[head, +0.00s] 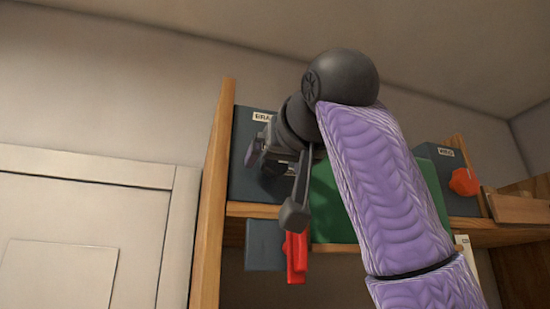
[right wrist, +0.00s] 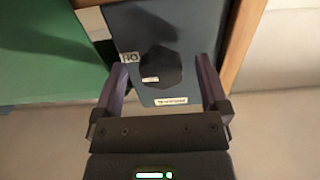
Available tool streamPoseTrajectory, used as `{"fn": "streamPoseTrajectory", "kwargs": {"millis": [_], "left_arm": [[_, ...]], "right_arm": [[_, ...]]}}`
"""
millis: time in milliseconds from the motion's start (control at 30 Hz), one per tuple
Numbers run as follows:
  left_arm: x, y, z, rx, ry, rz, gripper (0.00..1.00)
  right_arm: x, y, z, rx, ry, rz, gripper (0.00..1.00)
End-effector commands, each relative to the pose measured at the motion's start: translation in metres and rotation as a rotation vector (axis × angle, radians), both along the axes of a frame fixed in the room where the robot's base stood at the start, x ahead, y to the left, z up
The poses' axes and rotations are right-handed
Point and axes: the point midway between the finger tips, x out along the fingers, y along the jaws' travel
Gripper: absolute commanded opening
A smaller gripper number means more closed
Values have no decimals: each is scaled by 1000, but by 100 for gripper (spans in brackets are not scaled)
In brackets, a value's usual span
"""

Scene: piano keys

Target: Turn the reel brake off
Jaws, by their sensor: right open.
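A blue-grey box (head: 243,135) with a label starting "BRA" stands at the left end of the wooden shelf. My right gripper (head: 262,155) is in front of it and hides much of its face. In the right wrist view, the blue-grey panel (right wrist: 195,30) carries a dark many-sided knob (right wrist: 160,66) with a small white label. The open fingers of my right gripper (right wrist: 163,78) are to either side of the knob, with gaps visible; contact cannot be told. A white label lies beside the knob and another past it. My left gripper is out of view.
A green panel (head: 328,210) stands behind my right arm. A second blue-grey box (head: 433,160) with a red knob (head: 464,182) is at the right. A red lever (head: 296,257) hangs below the shelf by a blue-grey plate (head: 263,245). A wooden upright (head: 212,200) bounds the left.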

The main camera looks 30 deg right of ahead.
Motion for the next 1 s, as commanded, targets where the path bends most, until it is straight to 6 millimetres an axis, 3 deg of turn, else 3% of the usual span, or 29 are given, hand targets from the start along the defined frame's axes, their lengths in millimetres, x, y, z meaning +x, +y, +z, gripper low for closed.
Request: {"fn": "streamPoseTrajectory", "kwargs": {"millis": [33, 67, 433, 767, 1000], "left_arm": [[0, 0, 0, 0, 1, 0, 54], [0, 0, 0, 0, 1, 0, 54], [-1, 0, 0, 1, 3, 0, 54], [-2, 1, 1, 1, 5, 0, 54], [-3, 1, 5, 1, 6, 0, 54]], "right_arm": [[0, 0, 0, 0, 0, 0, 88], [0, 0, 0, 0, 0, 0, 82], [0, 0, 0, 0, 0, 0, 3], [-1, 0, 1, -54, 12, 0, 2], [0, 0, 1, -216, 51, 1, 2]]}}
